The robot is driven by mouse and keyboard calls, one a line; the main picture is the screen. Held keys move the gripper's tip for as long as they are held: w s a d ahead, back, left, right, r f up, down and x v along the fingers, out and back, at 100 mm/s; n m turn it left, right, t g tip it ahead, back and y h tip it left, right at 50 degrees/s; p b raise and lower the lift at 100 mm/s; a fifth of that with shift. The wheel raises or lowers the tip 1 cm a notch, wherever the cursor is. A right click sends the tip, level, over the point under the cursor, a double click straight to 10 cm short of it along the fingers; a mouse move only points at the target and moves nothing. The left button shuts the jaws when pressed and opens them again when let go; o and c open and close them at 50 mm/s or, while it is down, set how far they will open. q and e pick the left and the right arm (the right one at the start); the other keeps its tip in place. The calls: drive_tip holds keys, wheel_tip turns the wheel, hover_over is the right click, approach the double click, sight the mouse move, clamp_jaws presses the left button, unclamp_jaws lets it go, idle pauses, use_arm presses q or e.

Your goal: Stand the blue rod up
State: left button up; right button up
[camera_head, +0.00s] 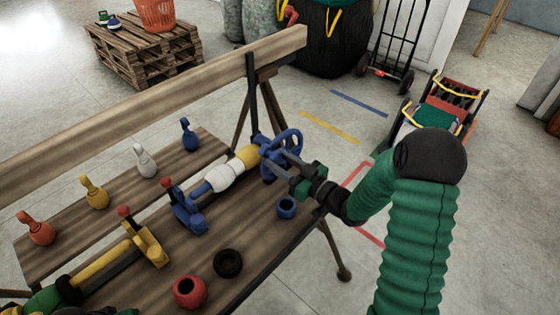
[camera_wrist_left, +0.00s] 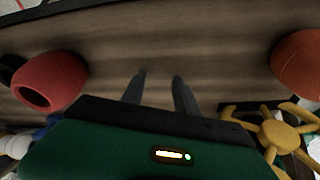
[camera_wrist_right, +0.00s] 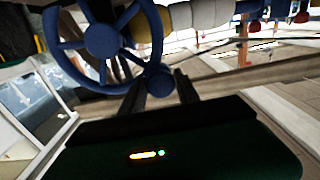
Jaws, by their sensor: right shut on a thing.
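A blue lever (camera_head: 186,209) with a red knob stands on the wooden bench, beside a horizontal shaft (camera_head: 222,176) banded blue, white and yellow. A blue spoked wheel (camera_head: 282,152) is at the shaft's right end; it also shows in the right wrist view (camera_wrist_right: 101,40). I cannot tell which blue part is the rod. My right gripper (camera_head: 279,164) is shut on the wheel's blue handle knob (camera_wrist_right: 158,81), between its fingers. My left gripper (camera_wrist_left: 160,80) is open and empty above the bench, close to a red ring (camera_wrist_left: 50,80).
The bench (camera_head: 285,222) also holds a yellow lever (camera_head: 150,243), a red ring (camera_head: 190,291), a black ring (camera_head: 228,263) and a blue ring (camera_head: 286,207). Several coloured pins line a back shelf (camera_head: 120,190). A yellow wheel (camera_wrist_left: 283,135) is beside my left gripper.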

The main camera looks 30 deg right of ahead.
clamp_jaws()
use_arm(q)
drive_tip(key=shift+r, duration=0.2)
use_arm(e)
drive_tip(key=shift+d+r, duration=0.1)
drive_tip(key=shift+r, duration=0.05)
